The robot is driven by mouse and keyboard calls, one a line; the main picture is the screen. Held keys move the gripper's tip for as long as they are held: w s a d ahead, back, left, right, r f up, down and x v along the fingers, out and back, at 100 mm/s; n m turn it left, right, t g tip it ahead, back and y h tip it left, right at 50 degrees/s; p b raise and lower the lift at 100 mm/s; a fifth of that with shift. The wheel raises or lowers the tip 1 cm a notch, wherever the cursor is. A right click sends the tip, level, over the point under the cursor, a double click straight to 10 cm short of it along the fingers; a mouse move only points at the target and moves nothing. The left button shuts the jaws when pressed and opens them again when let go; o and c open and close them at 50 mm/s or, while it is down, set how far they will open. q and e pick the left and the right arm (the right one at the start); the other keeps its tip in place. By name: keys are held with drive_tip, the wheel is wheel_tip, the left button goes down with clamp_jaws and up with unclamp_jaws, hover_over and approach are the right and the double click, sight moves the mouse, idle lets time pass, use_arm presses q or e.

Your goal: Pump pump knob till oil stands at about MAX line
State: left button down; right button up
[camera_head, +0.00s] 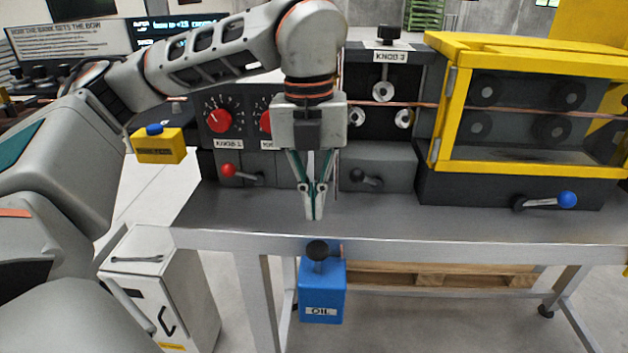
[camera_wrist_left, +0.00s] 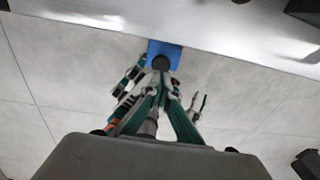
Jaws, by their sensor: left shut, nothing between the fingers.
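The blue oil box (camera_head: 321,297), labelled OIL, is below the front edge of the bench. The dark round pump knob (camera_head: 317,251) stands on a stem on top of it. My left gripper (camera_head: 315,214) points down with its fingers shut and empty. In the head view it appears just above the knob, apart from it. In the left wrist view the blue box (camera_wrist_left: 153,50) and the dark knob (camera_wrist_left: 161,63) show beyond the fingers (camera_wrist_left: 168,88). I cannot make out an oil level or a MAX line.
The grey bench (camera_head: 400,215) carries a panel with red dials (camera_head: 218,121), a red-handled lever (camera_head: 230,170), a black-handled lever (camera_head: 358,174) and a yellow-framed enclosure (camera_head: 442,120) with a blue-knobbed lever (camera_head: 567,199). A white cabinet (camera_head: 160,280) stands at left. A wooden pallet (camera_head: 430,275) lies below.

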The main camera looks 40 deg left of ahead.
sight(317, 246)
use_arm(q)
wheel_tip(317, 246, down, 5)
drive_tip(key=shift+d+r, duration=0.1)
drive_tip(key=shift+r, duration=0.1)
drive_tip(key=shift+f, duration=0.8)
drive_tip(key=shift+d+f, duration=0.1)
